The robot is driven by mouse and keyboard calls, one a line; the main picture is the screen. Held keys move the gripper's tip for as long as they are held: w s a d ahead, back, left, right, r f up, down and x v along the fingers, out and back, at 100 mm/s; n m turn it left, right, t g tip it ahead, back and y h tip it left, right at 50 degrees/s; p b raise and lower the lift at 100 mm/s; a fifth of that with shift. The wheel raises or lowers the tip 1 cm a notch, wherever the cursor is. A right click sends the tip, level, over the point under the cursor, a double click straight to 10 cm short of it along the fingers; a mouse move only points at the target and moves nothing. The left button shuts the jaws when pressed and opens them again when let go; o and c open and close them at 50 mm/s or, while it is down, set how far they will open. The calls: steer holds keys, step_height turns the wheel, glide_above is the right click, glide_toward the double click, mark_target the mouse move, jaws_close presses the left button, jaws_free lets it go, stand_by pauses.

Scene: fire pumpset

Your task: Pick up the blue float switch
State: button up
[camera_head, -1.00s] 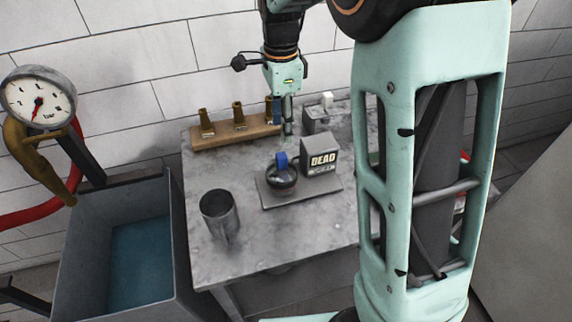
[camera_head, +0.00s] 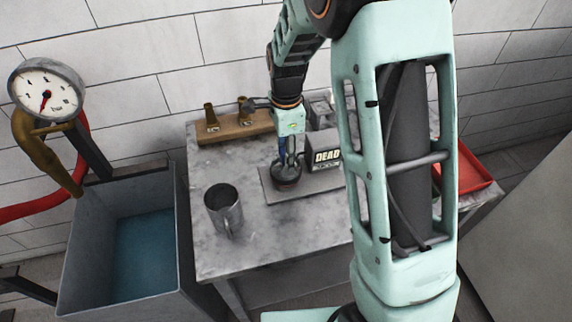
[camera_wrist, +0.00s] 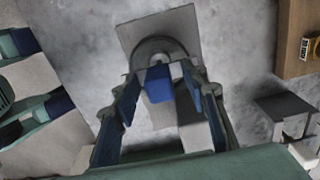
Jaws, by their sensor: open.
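The blue float switch (camera_wrist: 159,86) shows in the wrist view as a small blue block between my two fingers. It stands on a round dark holder (camera_head: 286,174) on a grey plate (camera_head: 272,192) on the bench. In the head view my gripper mostly hides the switch. My gripper (camera_head: 289,158) points down right over the holder. In the wrist view my gripper (camera_wrist: 163,92) is open, with a blue-padded finger on each side of the switch. I cannot tell whether either finger touches it.
A box marked DEAD (camera_head: 325,157) stands close on the right, on the same plate. A metal mug (camera_head: 222,208) is at the front left of the bench. Brass nozzles stand on a wooden block (camera_head: 232,131) behind. A water tank (camera_head: 85,245) is left and a red tray (camera_head: 470,173) right.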

jaws_close()
steer(key=shift+r, duration=0.1)
stand_by(0.3)
step_height(320, 180, up, 10)
steer(key=shift+r, duration=0.1)
step_height(320, 180, up, 8)
steer(key=p, duration=0.6)
steer(key=shift+p, duration=0.3)
stand_by(0.6)
